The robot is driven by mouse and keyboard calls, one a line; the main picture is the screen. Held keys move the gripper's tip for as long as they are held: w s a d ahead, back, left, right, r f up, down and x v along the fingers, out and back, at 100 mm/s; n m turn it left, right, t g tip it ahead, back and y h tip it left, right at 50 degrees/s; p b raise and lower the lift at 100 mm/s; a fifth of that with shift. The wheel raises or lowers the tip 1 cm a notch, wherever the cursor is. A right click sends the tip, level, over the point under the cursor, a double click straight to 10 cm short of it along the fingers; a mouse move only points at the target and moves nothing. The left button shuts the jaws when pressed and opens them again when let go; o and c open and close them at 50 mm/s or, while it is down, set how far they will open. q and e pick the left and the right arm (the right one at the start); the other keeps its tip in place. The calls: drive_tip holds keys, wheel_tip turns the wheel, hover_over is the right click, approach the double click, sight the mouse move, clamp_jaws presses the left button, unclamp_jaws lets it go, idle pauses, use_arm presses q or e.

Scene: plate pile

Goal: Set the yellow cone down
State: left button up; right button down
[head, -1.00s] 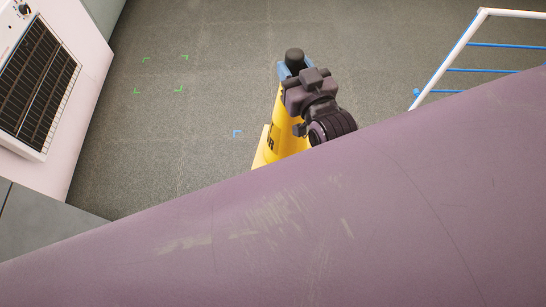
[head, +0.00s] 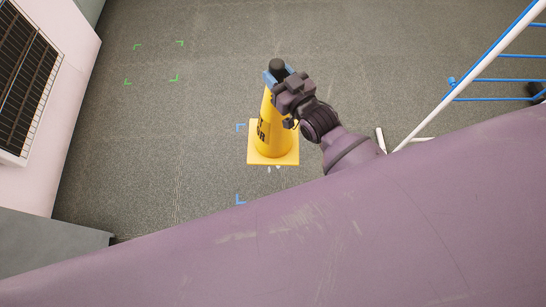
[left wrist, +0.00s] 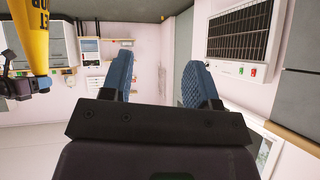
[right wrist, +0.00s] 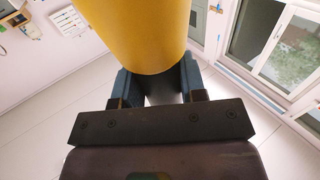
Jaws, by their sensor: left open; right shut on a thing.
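In the right wrist view the yellow cone (right wrist: 135,35) fills the space above the blue fingers of my right gripper (right wrist: 158,85). I cannot tell whether the base touches the floor. My left gripper (left wrist: 158,75) is open and empty in the left wrist view, with the cone (left wrist: 30,30) at the upper left there.
Green corner marks (head: 174,78) and blue corner marks (head: 240,199) lie on the grey floor (head: 140,160). A blue-and-white rack (head: 480,70) stands at the right. A pale unit with a dark grille (head: 25,75) stands at the left. The floor around the green marks is clear.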

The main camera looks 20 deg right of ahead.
drive_tip(key=shift+n+g+y, duration=0.3)
drive_tip(key=shift+n+y, duration=0.1)
drive_tip(key=shift+y, duration=0.2)
drive_tip(key=w+d+f+b, duration=0.1)
drive_tip(key=w+f+b, duration=0.1)
drive_tip(key=f, duration=0.7)
drive_tip(key=w+f+b, duration=0.2)
drive_tip(key=f+b, duration=0.3)
drive_tip(key=f, duration=0.5)
drive_tip(key=w+d+f+b, duration=0.1)
drive_tip(key=w+f+b, duration=0.2)
drive_tip(key=f, duration=0.7)
drive_tip(key=shift+d+b, duration=0.35)
drive_tip(key=shift+b, duration=0.3)
drive_tip(key=shift+w+f, duration=0.15)
drive_tip(key=shift+f, duration=0.05)
wheel_tip(320, 180, down, 4)
drive_tip(key=shift+r+b, duration=0.1)
drive_tip(key=shift+b, duration=0.95)
drive_tip(key=shift+f, duration=0.25)
use_arm(q)
drive_tip(key=f+t, duration=0.1)
drive_tip(key=f, duration=0.1)
drive_tip(key=w+f+t, duration=0.1)
drive_tip(key=f, duration=0.1)
drive_tip(key=shift+t, duration=0.3)
use_arm(e)
drive_tip(key=shift+r, duration=0.1)
